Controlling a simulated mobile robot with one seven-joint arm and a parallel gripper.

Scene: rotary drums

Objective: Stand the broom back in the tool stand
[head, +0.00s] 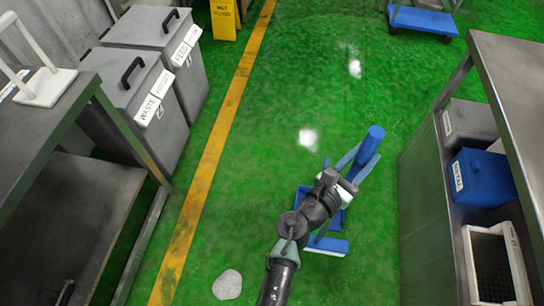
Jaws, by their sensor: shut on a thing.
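My gripper (346,184) is low in the middle of the head view, with my dark arm reaching up to it from the bottom edge. It is shut on the broom (370,142), whose thick blue handle end rises up and to the right of the jaws. A blue frame with thin bars (343,161) and a blue base stands on the floor just behind and below the gripper; it looks like the tool stand. A blue and white piece (328,245) shows below the gripper; I cannot tell whether it belongs to the broom or the stand. My wrist hides much of this area.
A steel bench with blue and grey bins (482,176) stands at the right. Grey waste bins (140,90) and a table (80,200) line the left. A yellow floor sign (223,20) and a blue trolley (421,20) are far back. The green floor between is mostly clear.

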